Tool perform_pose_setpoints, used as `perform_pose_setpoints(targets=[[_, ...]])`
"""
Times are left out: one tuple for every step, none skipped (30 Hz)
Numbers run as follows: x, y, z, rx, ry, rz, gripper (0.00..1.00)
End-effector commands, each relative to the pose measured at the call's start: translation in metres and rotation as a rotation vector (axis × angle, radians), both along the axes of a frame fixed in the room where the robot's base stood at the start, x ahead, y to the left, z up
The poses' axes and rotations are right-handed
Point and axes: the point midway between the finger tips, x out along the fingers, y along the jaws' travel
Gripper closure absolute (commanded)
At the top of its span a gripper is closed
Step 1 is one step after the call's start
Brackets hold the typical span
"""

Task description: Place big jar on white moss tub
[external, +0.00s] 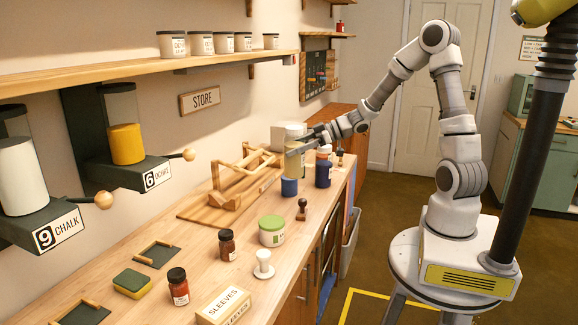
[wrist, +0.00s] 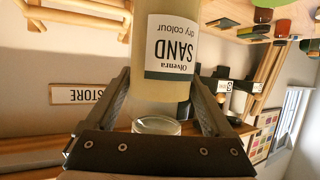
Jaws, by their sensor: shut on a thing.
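My gripper (external: 293,150) is shut on a big sand-coloured jar (external: 292,165), high over the back part of the bench. In the wrist view the jar (wrist: 165,85) is between the two fingers (wrist: 160,80), its SAND label upside down in the picture. The white tub with a moss-green lid (external: 271,231) stands on the bench, nearer the camera than the held jar and apart from it. Its lid is clear.
A blue pot (external: 289,187) appears just below the held jar; I cannot tell the gap. A dark blue bottle (external: 323,170) stands right of it.

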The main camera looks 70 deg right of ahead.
Motion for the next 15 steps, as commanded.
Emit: perform_pose_setpoints(targets=[[-0.002,0.013,0.006,-0.009,-0.006,0.034,1.0],[-0.004,0.02,0.01,-0.011,-0.007,0.052,1.0],[-0.008,0.029,0.015,-0.012,-0.007,0.076,1.0],[-0.01,0.036,0.019,-0.01,-0.007,0.093,1.0],[-0.013,0.042,0.022,-0.01,-0.006,0.109,1.0],[-0.017,0.05,0.027,-0.01,-0.006,0.131,1.0],[-0.02,0.056,0.031,-0.009,-0.007,0.145,1.0],[-0.023,0.061,0.034,-0.006,-0.006,0.16,1.0],[-0.027,0.068,0.039,-0.005,-0.005,0.176,1.0],[-0.03,0.073,0.041,-0.004,-0.004,0.19,1.0],[-0.032,0.076,0.044,-0.001,-0.004,0.199,1.0],[-0.035,0.081,0.047,0.001,-0.003,0.212,1.0],[-0.038,0.084,0.049,0.003,-0.001,0.22,1.0],[-0.04,0.087,0.051,0.005,-0.001,0.228,1.0],[-0.042,0.089,0.053,0.008,-0.001,0.236,1.0]])
